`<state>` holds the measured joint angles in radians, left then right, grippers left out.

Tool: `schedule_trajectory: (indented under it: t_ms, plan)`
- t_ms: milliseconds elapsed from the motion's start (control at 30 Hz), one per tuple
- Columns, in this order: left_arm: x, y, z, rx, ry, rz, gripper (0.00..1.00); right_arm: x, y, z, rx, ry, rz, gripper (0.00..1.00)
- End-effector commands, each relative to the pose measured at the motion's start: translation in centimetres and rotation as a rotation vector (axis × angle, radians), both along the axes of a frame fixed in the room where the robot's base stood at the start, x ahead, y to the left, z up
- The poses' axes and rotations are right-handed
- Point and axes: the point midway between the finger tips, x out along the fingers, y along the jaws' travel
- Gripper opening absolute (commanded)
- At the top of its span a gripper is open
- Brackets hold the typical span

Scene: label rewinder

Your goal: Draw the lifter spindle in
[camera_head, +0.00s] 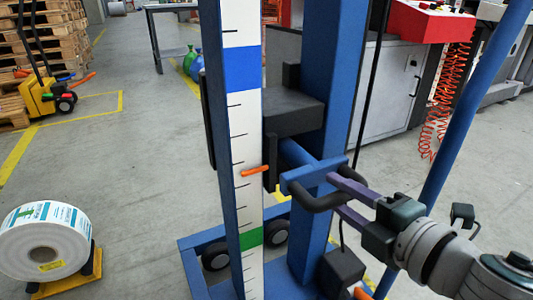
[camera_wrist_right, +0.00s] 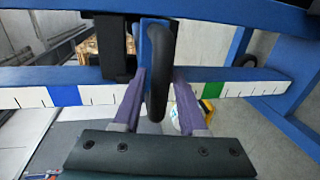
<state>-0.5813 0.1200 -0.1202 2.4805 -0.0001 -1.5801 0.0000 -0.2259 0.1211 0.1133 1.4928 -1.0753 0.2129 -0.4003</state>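The lifter (camera_head: 343,80) is a blue upright frame with a white scale board (camera_head: 244,130) and a black carriage block (camera_head: 293,112). A blue round bar (camera_head: 293,153), apparently the lifter spindle, runs from below the block to a blue crosspiece with a black looped handle (camera_head: 317,203). In the right wrist view the handle (camera_wrist_right: 159,70) stands between the purple fingers. My right gripper (camera_head: 338,193) is open, one finger each side of the handle; gaps show, and contact cannot be told. My left gripper is not in view.
An orange pointer (camera_head: 256,170) lies across the scale between its blue and green bands. A label roll (camera_head: 43,238) sits on a yellow-edged stand at left. A blue pole (camera_head: 475,100) rises near my right arm. A red and grey machine (camera_head: 425,25) stands behind.

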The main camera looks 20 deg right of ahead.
Motion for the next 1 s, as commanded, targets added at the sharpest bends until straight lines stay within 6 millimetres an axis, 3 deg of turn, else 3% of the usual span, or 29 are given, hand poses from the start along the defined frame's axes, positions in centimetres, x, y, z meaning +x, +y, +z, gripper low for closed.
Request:
schedule_trajectory:
  t_ms: [67, 333, 1000]
  plan:
    - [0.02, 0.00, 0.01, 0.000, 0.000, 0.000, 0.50, -0.01, 0.01, -0.01, 0.000, 0.000, 0.000, 0.31]
    - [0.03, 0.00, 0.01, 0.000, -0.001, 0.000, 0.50, -0.02, 0.01, -0.01, 0.000, 0.000, 0.000, 0.01]
    - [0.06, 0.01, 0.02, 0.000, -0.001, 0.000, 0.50, -0.02, 0.02, 0.00, 0.001, 0.000, 0.000, 0.00]
